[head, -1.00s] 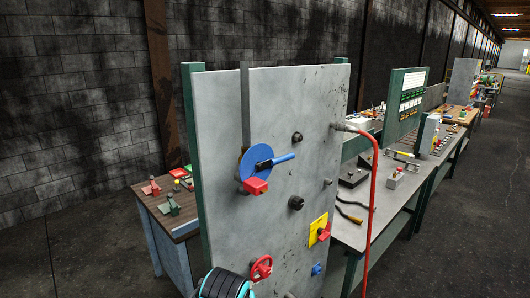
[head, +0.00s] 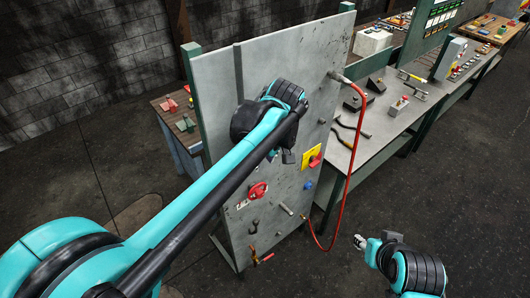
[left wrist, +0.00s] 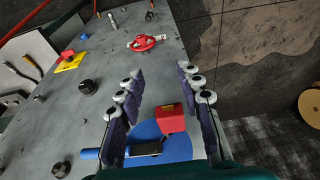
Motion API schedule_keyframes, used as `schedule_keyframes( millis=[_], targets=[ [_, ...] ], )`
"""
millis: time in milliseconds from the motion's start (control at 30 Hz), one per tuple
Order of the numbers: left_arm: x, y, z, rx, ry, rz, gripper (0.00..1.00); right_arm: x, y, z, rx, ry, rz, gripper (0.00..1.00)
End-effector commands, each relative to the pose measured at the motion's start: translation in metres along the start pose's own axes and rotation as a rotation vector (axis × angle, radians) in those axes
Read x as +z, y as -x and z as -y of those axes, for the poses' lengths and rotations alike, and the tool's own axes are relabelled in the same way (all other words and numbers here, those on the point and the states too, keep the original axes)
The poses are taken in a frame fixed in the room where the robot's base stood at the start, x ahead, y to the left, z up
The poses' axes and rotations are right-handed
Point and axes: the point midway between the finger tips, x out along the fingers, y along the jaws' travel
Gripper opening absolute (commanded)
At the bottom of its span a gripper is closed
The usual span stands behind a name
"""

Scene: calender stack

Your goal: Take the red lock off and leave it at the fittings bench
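The red lock (left wrist: 171,118) is a small red block at the edge of a blue disc (left wrist: 176,147) with a handle, on the upright grey panel (head: 215,85). My arm hides lock and disc in the head view. My left gripper (left wrist: 160,76) is open in the left wrist view, its fingers on either side of the lock, with gaps visible to it. In the head view the left gripper (head: 287,156) is mostly hidden by its wrist. My right gripper (head: 359,241) is low at right, away from the panel; its finger opening is unclear. No bench is clearly marked for fittings.
The panel also bears a red handwheel (head: 258,190), a yellow plate (head: 312,155) with a red knob, and black knobs (left wrist: 88,87). A red hose (head: 352,150) hangs along its right edge. A grey bench (head: 375,125) stands right, a wooden-topped bench (head: 183,127) behind left.

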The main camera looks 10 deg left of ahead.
Motion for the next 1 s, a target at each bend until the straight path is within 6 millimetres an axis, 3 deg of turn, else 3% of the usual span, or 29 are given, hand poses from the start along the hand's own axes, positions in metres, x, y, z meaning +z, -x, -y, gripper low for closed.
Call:
schedule_keyframes(
  millis=[533, 1000],
  targets=[
    [-0.054, -0.017, 0.000, 0.001, 0.001, 0.001, 0.36, 0.001, -0.002, 0.000, 0.000, 0.000, 0.000, 0.40],
    [-0.062, -0.018, 0.000, 0.002, -0.002, 0.000, 0.36, 0.001, -0.002, 0.000, 0.000, 0.000, 0.000, 0.40]
  ],
)
